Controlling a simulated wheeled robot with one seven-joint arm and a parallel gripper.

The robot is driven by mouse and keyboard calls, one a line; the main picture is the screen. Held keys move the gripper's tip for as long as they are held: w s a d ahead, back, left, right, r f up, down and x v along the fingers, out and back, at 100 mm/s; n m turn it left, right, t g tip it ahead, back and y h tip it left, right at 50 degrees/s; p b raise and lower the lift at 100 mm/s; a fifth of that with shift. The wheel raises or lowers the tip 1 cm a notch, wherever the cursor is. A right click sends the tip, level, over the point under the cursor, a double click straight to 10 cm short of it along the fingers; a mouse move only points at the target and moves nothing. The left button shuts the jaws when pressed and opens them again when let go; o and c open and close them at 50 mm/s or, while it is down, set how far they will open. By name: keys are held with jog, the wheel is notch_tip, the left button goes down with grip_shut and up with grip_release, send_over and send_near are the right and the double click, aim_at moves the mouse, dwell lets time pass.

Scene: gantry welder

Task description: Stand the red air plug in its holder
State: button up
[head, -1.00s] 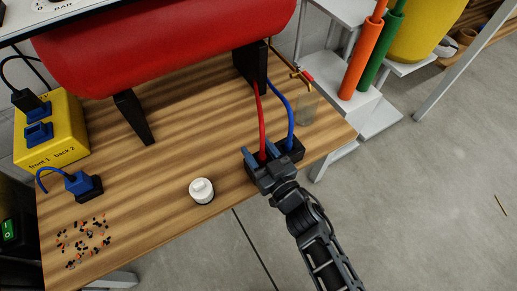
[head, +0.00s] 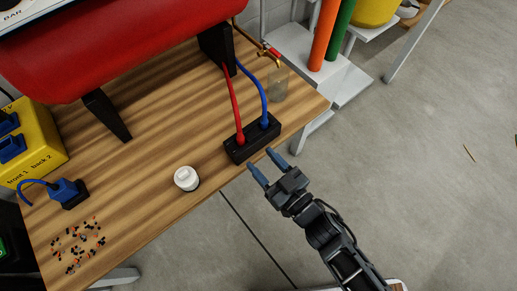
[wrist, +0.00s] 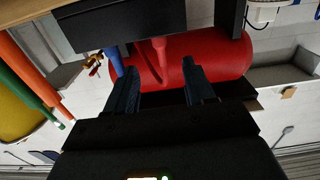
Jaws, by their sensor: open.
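The red air plug (head: 240,136) stands upright in the left part of the black holder (head: 254,143) near the table's front right edge, its red hose rising toward the red tank. The blue air plug (head: 264,119) stands beside it in the same holder. My gripper (head: 261,162) is open and empty, just in front of the holder and apart from it. In the wrist view the red plug (wrist: 159,48) shows beyond and between my open fingers (wrist: 158,82), with the blue plug (wrist: 115,60) to its left.
The red tank (head: 110,45) stands on the wooden table (head: 150,150). A white round knob (head: 186,178) sits left of the holder, with a blue plug block (head: 68,192) and scattered small parts (head: 78,245) further left. A glass jar (head: 277,86) stands behind.

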jog(key=shift+s+d, duration=0.1)
jog(key=shift+s, duration=0.1)
jog(key=s+d+r+m+h, duration=0.2)
jog(key=s+d+r+h, duration=0.1)
jog(key=s+d, duration=0.45)
jog(key=s+d+r+m+h, duration=0.1)
jog(key=s+d+r+h, duration=0.15)
jog(key=s+d, duration=0.45)
jog(key=s+d+r+m+h, duration=0.2)
jog(key=s+r+m+h, duration=0.1)
jog(key=s+r, duration=1)
notch_tip(320, 180, up, 3)
jog(key=shift+d+f+m+h, duration=0.1)
jog(key=shift+d+m+h, duration=0.3)
jog(key=shift+h, duration=0.35)
jog(key=shift+c, duration=0.4)
